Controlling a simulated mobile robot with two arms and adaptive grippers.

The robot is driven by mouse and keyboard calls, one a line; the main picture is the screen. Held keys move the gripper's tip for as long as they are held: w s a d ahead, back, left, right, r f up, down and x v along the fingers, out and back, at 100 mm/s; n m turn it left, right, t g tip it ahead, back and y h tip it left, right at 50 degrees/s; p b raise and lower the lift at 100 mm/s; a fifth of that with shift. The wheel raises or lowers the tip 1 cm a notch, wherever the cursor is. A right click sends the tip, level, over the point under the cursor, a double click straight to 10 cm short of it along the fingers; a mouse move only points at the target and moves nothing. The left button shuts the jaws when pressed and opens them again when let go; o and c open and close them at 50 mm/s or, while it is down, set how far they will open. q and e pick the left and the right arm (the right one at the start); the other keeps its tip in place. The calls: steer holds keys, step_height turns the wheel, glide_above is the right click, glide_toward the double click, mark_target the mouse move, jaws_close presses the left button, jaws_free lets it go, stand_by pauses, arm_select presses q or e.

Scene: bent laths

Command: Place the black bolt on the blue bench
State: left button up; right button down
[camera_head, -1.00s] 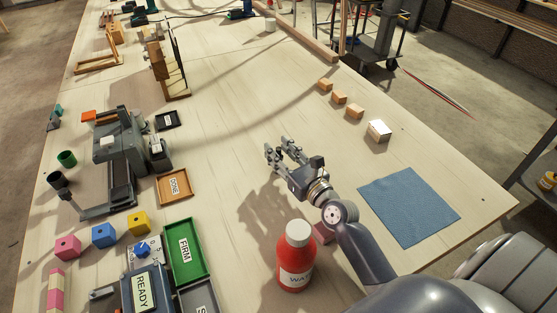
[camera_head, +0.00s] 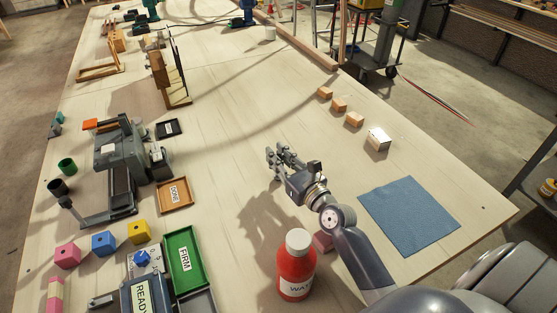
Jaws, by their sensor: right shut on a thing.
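My right gripper (camera_head: 275,155) is over the middle of the pale table, left of the blue cloth-like mat. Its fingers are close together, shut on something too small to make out. I cannot pick out a black bolt in this view; the fingers may hide it. A flat blue mat (camera_head: 409,216) lies at the table's right front, beyond my right forearm; nothing rests on it. I see no other blue surface that looks like a bench. My left gripper is not in view.
A red bottle (camera_head: 296,270) stands close to my right forearm, with a reddish block (camera_head: 322,241) beside it. A white-topped block (camera_head: 379,139) and several wooden blocks (camera_head: 354,119) lie behind the mat. Trays, including a green one (camera_head: 187,257), and a grey machine (camera_head: 122,150) fill the left.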

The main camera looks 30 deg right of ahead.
steer(key=shift+r, duration=0.6)
step_height(320, 180, up, 2)
steer(key=shift+r+p, duration=0.25)
steer(key=shift+p, duration=0.2)
steer(key=s+b, duration=0.3)
steer(key=s, duration=1.2)
steer(key=s+a+r+n+g+y, duration=0.1)
steer(key=a+n+g+y, duration=0.6)
steer(key=y, duration=0.6)
steer(key=a+n, duration=0.2)
steer(key=n, duration=0.1)
steer(key=shift+s+a+g, duration=0.3)
steer(key=shift+s+a, duration=0.05)
steer(key=shift+a, duration=0.05)
